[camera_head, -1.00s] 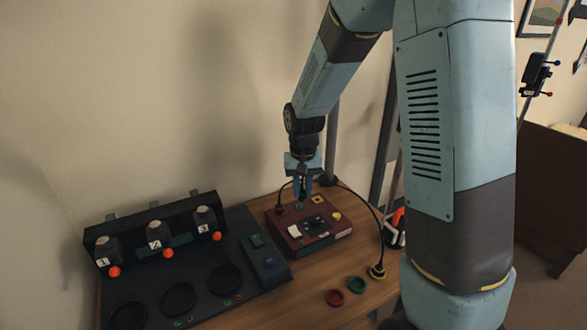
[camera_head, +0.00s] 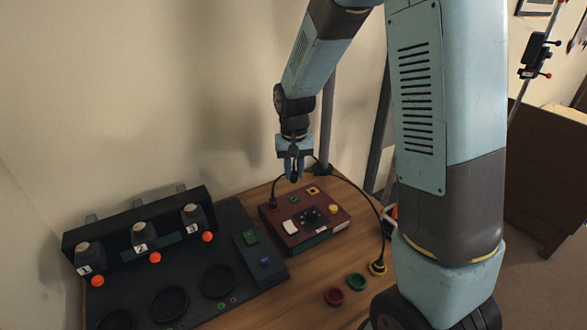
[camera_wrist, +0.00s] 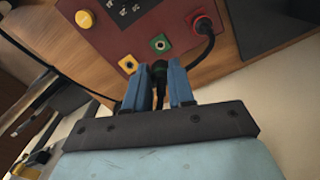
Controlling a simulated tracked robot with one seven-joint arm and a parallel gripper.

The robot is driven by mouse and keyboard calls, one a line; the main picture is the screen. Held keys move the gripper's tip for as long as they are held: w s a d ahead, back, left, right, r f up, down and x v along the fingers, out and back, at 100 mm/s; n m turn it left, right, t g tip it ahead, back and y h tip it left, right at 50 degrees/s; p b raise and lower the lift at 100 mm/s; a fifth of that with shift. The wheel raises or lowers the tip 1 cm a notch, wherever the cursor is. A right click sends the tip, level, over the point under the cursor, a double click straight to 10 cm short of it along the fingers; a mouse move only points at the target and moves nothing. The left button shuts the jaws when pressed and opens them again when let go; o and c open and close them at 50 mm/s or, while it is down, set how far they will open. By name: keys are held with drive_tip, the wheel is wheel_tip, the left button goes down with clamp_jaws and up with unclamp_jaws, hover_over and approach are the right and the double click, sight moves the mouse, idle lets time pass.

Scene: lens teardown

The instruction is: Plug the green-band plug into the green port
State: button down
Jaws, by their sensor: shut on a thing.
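My gripper (camera_head: 294,177) is above the back of the maroon box, with its blue fingers pointing down. In the wrist view my gripper (camera_wrist: 160,88) is shut on a black plug (camera_wrist: 159,69), which sticks out between the fingertips. No green band can be made out on it; the fingers hide part of it. The green port (camera_wrist: 160,43) lies just beyond the plug's tip in the wrist view. The green port (camera_head: 293,198) shows open below the gripper in the head view, apart from the plug.
The yellow port (camera_wrist: 128,63) beside it is empty. A red-band plug (camera_wrist: 203,24) with a black cable is in the port on the other side. Red (camera_head: 334,296), green (camera_head: 356,281) and yellow (camera_head: 378,267) rings lie front right; a cabled plug stands in the yellow one.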

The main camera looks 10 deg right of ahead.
sight(294, 183)
drive_tip(key=shift+f, duration=2.7)
drive_tip(key=shift+s+f, duration=0.1)
drive_tip(key=shift+f, duration=0.4)
idle(0.5)
drive_tip(key=c, duration=0.9)
unclamp_jaws()
wheel_tip(294, 183, up, 14)
drive_tip(key=shift+f, duration=0.2)
